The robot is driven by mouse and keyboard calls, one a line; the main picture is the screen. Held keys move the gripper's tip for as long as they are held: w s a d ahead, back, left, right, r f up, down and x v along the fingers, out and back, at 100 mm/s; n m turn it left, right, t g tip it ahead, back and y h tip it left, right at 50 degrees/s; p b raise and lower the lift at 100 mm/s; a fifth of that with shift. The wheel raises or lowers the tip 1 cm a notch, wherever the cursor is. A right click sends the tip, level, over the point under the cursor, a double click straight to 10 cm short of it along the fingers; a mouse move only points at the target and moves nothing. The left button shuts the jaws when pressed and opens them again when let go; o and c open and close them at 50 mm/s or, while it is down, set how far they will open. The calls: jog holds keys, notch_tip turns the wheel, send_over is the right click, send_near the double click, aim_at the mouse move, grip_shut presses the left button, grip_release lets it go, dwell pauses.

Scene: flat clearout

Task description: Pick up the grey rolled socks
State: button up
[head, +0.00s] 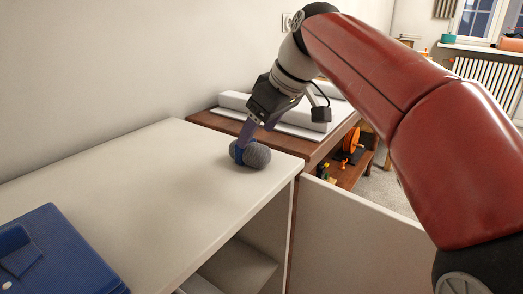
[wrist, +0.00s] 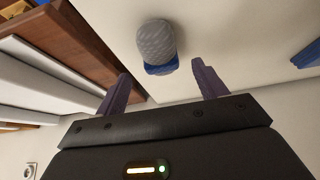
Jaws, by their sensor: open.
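The grey rolled socks (head: 254,154) lie on the white cabinet top near its far right corner, in the head view. They are a ribbed grey bundle with a blue part at one end. In the wrist view the socks (wrist: 157,44) lie ahead of the fingertips, roughly between the two finger lines. My gripper (head: 244,135) is over the socks in the head view, its purple fingers overlapping them there. In the wrist view my gripper (wrist: 160,70) is open and empty, with the fingers on either side. Whether a finger touches the socks, I cannot tell.
The white cabinet top (head: 130,190) is mostly clear. A blue case (head: 60,255) lies at its near left. A brown wooden unit (head: 315,150) with grey-white slabs stands beyond the right end, with orange items on its shelf. A wall runs behind. A white panel (head: 350,225) stands at right.

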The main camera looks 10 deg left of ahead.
aim_at(252, 144)
jog(key=b+x, duration=0.1)
jog(key=x, duration=0.5)
jog(key=shift+d+f, duration=0.1)
jog(key=shift+s, duration=0.1)
jog(key=c, duration=1.1)
jog(key=shift+r+p, duration=3.15)
jog(key=shift+r, duration=6.8)
